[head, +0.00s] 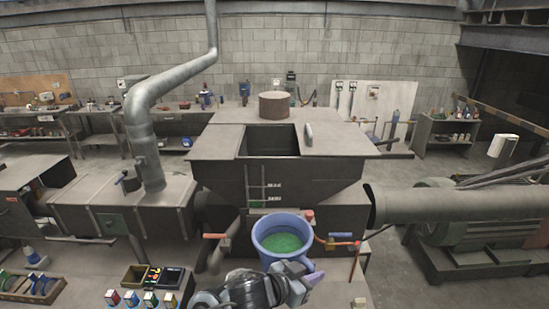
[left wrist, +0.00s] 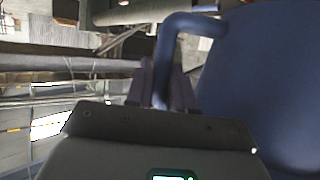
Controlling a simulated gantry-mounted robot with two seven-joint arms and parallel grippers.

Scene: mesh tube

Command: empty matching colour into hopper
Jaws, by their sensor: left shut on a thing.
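A blue bucket (head: 265,250) with green contents (head: 283,242) stands roughly upright in front of the hopper (head: 215,175). The hopper has a dark rectangular opening (head: 268,141) in its top, behind and above the bucket. My left gripper (head: 302,277) is at the bucket's near side. In the left wrist view, its fingers (left wrist: 163,88) are shut on the bucket's blue handle (left wrist: 185,28), beside the bucket wall (left wrist: 265,85). The bucket's underside is hidden in the head view. My right gripper is not in view.
A round lid-like block (head: 273,105) and an upright handle (head: 308,133) are on the hopper top. Small coloured containers (head: 130,299) and a dark tray (head: 163,277) sit at lower left. A large pipe (head: 430,205) is at right. Orange-handled fittings (head: 341,238) flank the bucket.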

